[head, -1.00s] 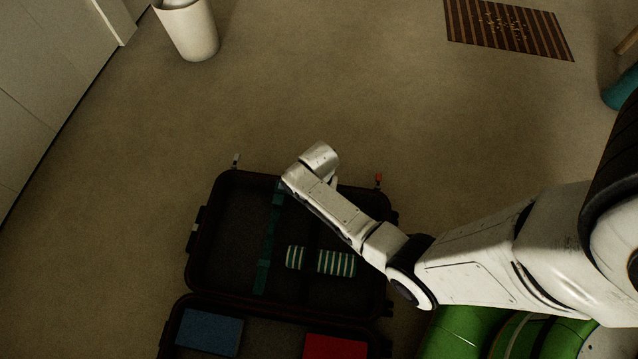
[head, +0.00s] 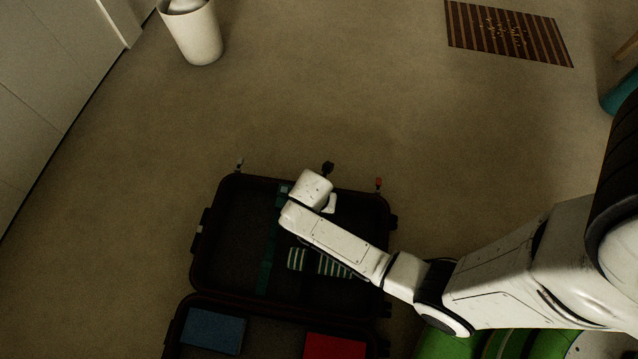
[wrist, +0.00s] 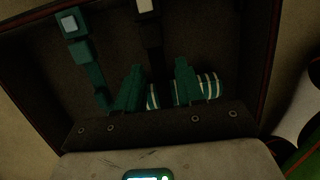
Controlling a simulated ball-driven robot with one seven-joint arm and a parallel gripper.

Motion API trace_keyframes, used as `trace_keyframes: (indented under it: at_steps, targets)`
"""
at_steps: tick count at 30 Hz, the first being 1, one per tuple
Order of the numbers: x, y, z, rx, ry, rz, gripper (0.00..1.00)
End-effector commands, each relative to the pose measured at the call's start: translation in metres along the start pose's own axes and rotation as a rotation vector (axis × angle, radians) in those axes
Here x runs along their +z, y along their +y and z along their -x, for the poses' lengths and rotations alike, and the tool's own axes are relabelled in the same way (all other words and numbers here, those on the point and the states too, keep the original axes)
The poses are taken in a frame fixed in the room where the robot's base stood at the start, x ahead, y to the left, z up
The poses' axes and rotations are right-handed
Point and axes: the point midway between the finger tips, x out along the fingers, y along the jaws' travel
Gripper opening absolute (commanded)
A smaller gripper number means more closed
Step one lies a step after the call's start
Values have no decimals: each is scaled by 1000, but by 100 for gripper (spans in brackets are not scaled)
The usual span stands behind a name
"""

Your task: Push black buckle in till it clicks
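A small black piece, which looks like the black buckle (head: 327,168), stands at the far rim of the open suitcase (head: 205,250). In the wrist view a black strap (wrist: 152,40) with a pale end piece runs up the case's inside. A green strap (head: 266,255) lies to its left, with a pale buckle part (wrist: 69,23). My gripper (wrist: 159,62) has its two teal fingers apart, with the black strap showing between them and nothing visibly held. In the head view my wrist hides the fingers, over the case just nearer than the black piece. Whether they touch anything is unclear.
A striped roll (head: 335,264) lies in the case, partly under my arm. A blue item (head: 213,332) and a red item (head: 335,346) lie in the near half. A grey-tipped fitting (head: 239,164) and a red one (head: 378,183) stand at the far rim.

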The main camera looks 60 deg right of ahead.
Motion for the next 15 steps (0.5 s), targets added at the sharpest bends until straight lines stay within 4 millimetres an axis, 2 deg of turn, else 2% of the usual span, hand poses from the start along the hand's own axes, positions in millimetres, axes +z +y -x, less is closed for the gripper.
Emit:
trace_keyframes:
  at_steps: [1, 6, 11, 15]
  targets:
    - [-15, -2, 3, 4, -47, 11, 32]
    - [-40, 1, 14, 46, -157, 6, 16]
    - [-41, 3, 3, 55, -172, 0, 1]
    - [-38, 4, -22, 54, -170, 0, 0]
